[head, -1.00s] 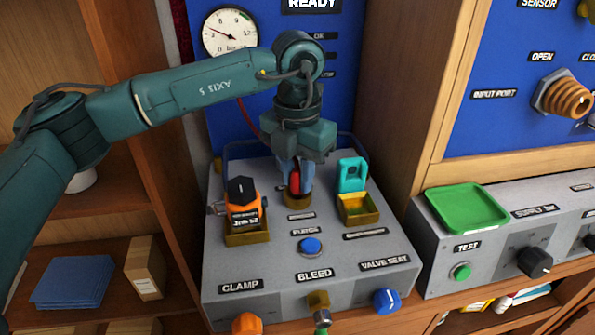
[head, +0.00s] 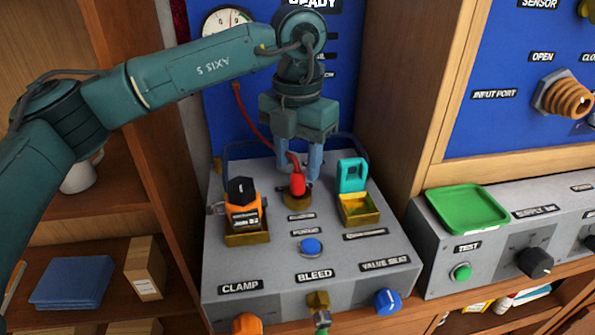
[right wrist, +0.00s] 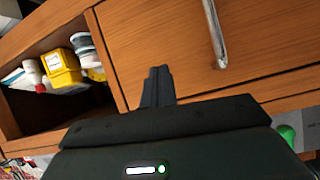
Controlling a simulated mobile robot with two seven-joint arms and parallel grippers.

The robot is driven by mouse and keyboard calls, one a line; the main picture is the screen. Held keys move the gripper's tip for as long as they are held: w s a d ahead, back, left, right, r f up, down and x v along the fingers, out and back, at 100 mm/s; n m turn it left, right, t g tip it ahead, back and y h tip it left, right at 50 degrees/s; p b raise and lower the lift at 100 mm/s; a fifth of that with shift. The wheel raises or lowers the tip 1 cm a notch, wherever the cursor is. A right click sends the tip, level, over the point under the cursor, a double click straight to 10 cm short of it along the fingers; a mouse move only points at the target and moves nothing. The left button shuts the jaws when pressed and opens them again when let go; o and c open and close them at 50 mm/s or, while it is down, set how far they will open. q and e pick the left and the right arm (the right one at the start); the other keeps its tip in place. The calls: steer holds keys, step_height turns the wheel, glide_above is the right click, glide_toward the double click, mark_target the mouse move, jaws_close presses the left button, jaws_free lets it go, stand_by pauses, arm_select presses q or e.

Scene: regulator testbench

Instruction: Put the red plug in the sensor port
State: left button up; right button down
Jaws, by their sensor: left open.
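The red plug (head: 298,184) stands upright at a brass socket (head: 298,200) on the grey bench unit, with a red cable rising from its top. The small label below that socket is too blurred to read. My left gripper (head: 299,175) is open, pointing down, with one blue finger on each side of the plug and gaps between. My right gripper (right wrist: 158,86) shows in the right wrist view with its dark fingers together and nothing visible between them. A label reading SENSOR (head: 538,4) is at the top right of the blue panel.
An orange-and-black device (head: 243,213) sits in a brass tray left of the plug. A teal part (head: 352,175) stands at another brass tray on the right. A green tray (head: 467,208) lies on the right unit. A drawer handle (right wrist: 216,35) is near my right gripper.

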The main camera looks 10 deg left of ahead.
mark_target(298, 173)
arm_select(q)
step_height(298, 173, up, 9)
steer(key=shift+f, duration=0.15)
stand_by(0.4)
